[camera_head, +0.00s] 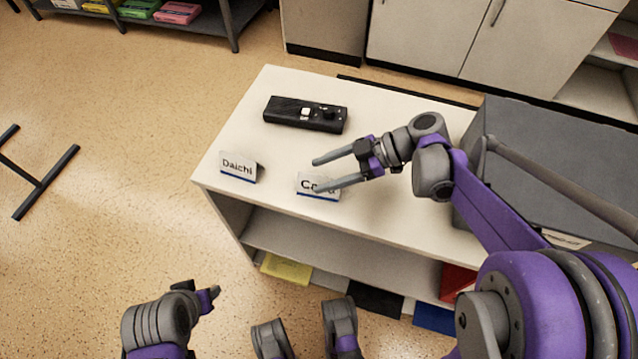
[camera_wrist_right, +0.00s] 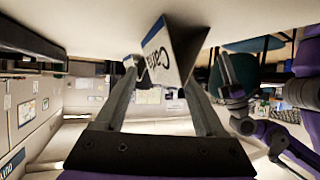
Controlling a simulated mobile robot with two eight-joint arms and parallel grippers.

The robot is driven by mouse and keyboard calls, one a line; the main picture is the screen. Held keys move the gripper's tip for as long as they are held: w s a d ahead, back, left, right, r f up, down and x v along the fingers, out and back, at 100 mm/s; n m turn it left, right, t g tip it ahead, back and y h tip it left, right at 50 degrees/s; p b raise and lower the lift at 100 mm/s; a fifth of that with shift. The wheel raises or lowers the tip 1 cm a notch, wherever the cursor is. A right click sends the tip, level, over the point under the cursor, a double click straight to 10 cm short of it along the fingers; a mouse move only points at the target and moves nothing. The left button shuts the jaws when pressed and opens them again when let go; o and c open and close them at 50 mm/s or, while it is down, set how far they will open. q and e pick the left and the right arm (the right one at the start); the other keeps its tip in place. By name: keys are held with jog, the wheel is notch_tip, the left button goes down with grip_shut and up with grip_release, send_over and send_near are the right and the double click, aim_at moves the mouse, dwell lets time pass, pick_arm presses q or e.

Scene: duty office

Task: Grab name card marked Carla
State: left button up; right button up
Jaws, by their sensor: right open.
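The white tent-shaped name card marked Carla (camera_head: 306,181) stands near the front edge of the white shelf top, with a blue stripe along its bottom. My right gripper (camera_head: 317,176) is open, and one finger crosses in front of the card's lettering. In the right wrist view the Carla card (camera_wrist_right: 160,48) appears between the two fingers of my right gripper (camera_wrist_right: 163,75), with the fingers apart. I cannot tell whether either finger touches it. My left gripper (camera_head: 212,296) is low at the left, away from the shelf; its jaw opening cannot be made out.
A similar card marked Daichi (camera_head: 238,167) stands left of the Carla card. A black device with buttons (camera_head: 306,114) lies behind them. A large grey box (camera_head: 560,160) takes up the right of the shelf top (camera_head: 262,92). Coloured folders (camera_head: 286,269) lie on the lower shelf.

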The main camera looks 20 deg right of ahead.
jog(key=shift+x, duration=0.75)
grip_shut()
